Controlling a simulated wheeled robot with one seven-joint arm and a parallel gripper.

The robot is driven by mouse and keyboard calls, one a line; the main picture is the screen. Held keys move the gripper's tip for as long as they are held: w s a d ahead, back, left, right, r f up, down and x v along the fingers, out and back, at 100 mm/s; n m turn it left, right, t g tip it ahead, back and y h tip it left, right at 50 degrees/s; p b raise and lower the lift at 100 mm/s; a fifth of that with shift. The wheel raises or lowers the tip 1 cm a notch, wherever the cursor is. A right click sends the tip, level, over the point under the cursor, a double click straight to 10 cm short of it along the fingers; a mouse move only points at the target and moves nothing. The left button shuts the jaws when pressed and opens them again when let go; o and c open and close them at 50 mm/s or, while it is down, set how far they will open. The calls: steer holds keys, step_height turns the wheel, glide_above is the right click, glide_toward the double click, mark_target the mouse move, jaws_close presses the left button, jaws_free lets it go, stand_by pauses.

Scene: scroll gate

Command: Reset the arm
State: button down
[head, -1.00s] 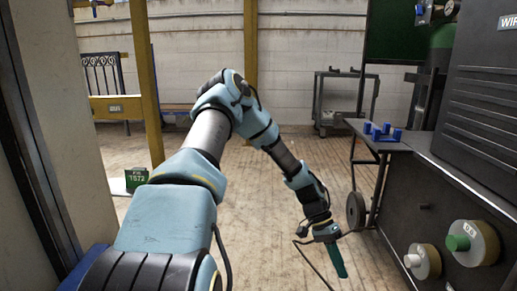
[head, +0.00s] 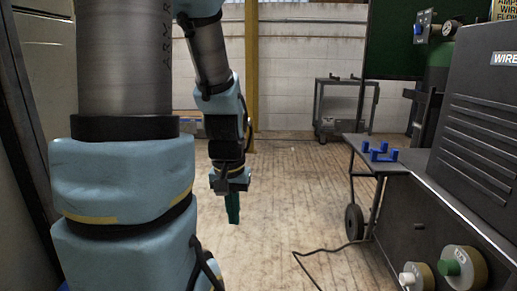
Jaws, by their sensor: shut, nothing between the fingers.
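My gripper (head: 233,208) hangs from my arm near the middle of the head view, its teal fingers pointing down. The fingers are together with nothing between them. It hangs in front of the wooden floor (head: 290,220), apart from the cart and the other things around. My large blue and grey arm links fill the left part of the view and hide what lies behind them.
At the right stands a dark welding machine (head: 480,120) beside a cart with a shelf (head: 350,144) that carries blue brackets (head: 378,152). A cable (head: 318,252) lies on the floor. A grey trolley (head: 345,105) stands at the back wall. The middle floor is clear.

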step_height(320, 180, up, 39)
steer(key=p, duration=3.8)
steer(key=shift+s+a+n, duration=0.3)
steer(key=shift+s+a, duration=0.05)
steer(key=shift+a, duration=0.1)
